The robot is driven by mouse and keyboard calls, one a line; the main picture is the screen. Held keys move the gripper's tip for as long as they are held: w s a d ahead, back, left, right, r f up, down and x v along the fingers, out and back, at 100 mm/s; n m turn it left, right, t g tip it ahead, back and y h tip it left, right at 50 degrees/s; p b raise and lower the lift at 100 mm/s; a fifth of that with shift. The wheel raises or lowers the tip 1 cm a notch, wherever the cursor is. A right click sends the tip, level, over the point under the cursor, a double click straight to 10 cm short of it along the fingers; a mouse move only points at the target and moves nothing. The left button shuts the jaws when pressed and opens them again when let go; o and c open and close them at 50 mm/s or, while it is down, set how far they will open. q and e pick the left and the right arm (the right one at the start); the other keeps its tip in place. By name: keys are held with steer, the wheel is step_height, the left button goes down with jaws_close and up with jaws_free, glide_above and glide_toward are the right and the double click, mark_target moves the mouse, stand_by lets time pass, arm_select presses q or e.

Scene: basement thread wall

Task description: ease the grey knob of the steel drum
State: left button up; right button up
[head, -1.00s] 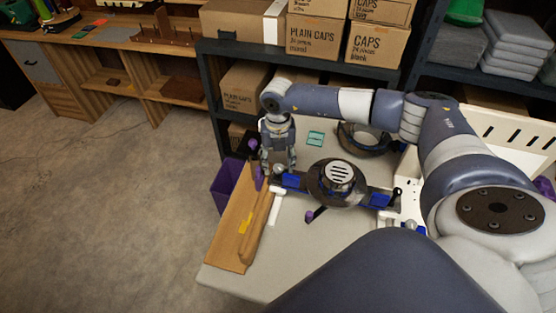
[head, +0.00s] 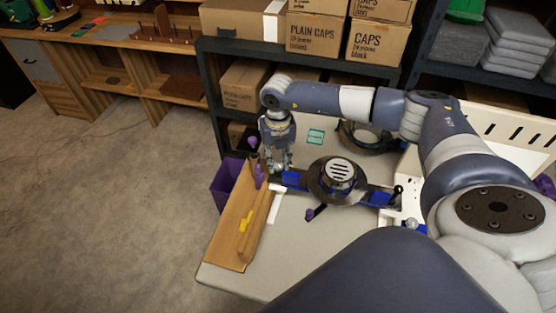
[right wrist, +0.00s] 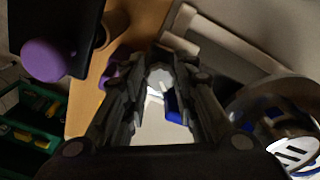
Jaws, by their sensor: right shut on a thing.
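The steel drum (head: 336,180) is a dark round body with a pale slotted top, set on a blue and black bar on the white table. It shows partly at the right edge of the right wrist view (right wrist: 285,115). My right gripper (head: 277,170) points down at the bar's left end and mostly hides the knob in the head view. In the right wrist view, the grey knob (right wrist: 159,77) sits between the fingertips of my right gripper (right wrist: 160,85), which is shut on it. My left gripper is not in view.
A wooden board with purple and yellow pieces (head: 233,228) lies left of the drum. A purple bin (head: 226,186) stands beyond the table's left edge. A dark ring (head: 363,137) lies behind the drum. The table front (head: 265,280) is clear.

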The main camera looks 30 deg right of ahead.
mark_target(277, 164)
steer(key=n+b, duration=0.2)
steer(key=n, duration=0.2)
steer(key=shift+a+f, duration=0.1)
steer(key=shift+n+b, duration=0.8)
steer(key=shift+n, duration=0.9)
steer(key=o, duration=1.1)
step_height(277, 164, up, 12)
steer(key=shift+r, duration=0.15)
